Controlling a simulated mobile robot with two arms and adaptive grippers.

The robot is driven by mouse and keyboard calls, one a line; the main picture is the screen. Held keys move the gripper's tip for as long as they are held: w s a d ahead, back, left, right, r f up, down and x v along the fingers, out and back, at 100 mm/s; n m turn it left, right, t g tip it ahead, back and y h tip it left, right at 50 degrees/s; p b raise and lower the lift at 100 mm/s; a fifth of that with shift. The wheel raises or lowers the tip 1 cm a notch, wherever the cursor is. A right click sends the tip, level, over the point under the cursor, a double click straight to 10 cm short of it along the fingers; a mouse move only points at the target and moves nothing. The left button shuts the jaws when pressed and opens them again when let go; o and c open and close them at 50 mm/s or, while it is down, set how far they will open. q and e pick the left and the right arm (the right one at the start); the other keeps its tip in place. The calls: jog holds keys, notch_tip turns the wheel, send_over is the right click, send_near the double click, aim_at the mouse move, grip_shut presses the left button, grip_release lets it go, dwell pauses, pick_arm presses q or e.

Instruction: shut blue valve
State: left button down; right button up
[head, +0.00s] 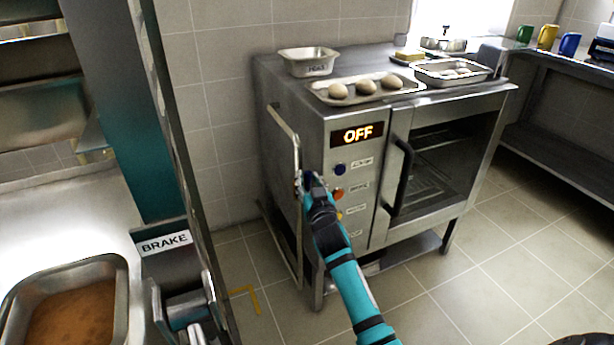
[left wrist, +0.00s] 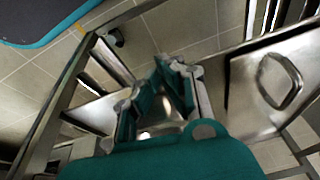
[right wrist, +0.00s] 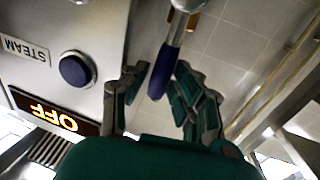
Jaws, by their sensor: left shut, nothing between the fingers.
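In the right wrist view a blue valve lever (right wrist: 163,72) hangs from a round metal fitting (right wrist: 188,5) beside the oven panel. My right gripper (right wrist: 160,92) is open, with one finger on each side of the lever; I cannot tell if either touches it. In the head view my right gripper (head: 309,182) is at the oven's front left edge, by the upright pipe, and hides most of the lever.
The steel oven (head: 365,200) has an OFF display (head: 357,134), a blue knob (head: 340,168) and an orange knob (head: 338,195). A metal pipe (head: 285,135) stands along its left side. A BRAKE label (head: 166,243) and a food pan (head: 118,310) are at lower left.

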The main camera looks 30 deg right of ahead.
jog(key=shift+r, duration=0.1)
grip_shut()
dwell(0.4)
